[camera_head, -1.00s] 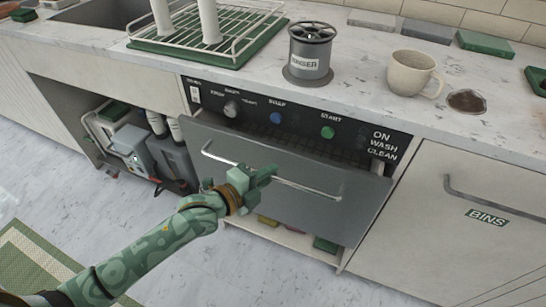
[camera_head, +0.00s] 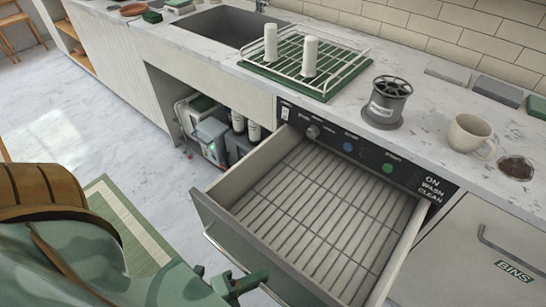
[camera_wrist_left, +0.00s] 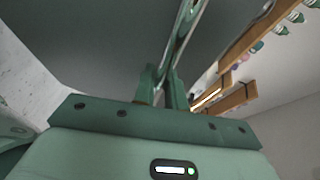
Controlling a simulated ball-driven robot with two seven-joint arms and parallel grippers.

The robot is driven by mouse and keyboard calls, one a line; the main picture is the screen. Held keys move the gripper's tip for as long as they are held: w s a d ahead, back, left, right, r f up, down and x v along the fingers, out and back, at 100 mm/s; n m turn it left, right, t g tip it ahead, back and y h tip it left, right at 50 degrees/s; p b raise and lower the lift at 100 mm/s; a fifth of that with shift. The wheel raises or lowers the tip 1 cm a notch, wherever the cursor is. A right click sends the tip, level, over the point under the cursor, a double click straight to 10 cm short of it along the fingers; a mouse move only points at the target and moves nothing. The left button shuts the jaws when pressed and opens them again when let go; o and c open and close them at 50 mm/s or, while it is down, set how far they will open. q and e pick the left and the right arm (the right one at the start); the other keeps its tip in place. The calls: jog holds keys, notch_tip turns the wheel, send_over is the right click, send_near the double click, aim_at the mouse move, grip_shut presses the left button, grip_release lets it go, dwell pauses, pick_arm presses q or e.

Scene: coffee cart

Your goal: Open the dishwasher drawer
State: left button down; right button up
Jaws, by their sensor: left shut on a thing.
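The dishwasher drawer (camera_head: 318,222) stands pulled well out from under the counter, and its slatted inside is empty. Its grey front panel (camera_head: 240,240) faces me, with a metal bar handle (camera_head: 222,245) along it. My left gripper (camera_head: 238,284) is at the outer side of the front panel, low in the head view. In the left wrist view its two fingers (camera_wrist_left: 163,85) are closed around the bar handle (camera_wrist_left: 180,40). The grip itself is partly hidden in the head view. My right gripper is not in view.
The control panel (camera_head: 350,145) lies above the drawer. The counter holds a dish rack (camera_head: 305,60), a grey rinser (camera_head: 386,103), a beige cup (camera_head: 470,136) and a sink (camera_head: 215,25). The bins door (camera_head: 475,250) is at right; open floor lies left.

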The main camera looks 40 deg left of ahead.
pick_arm(q)
jog(key=shift+s+a, duration=0.1)
jog(key=shift+s, duration=1.85)
jog(key=c, duration=1.5)
grip_release()
jog(key=shift+o, duration=0.2)
jog(key=p+v, duration=0.2)
jog(key=v, duration=1.4)
jog(key=shift+s+r, duration=0.1)
jog(key=shift+r, duration=0.05)
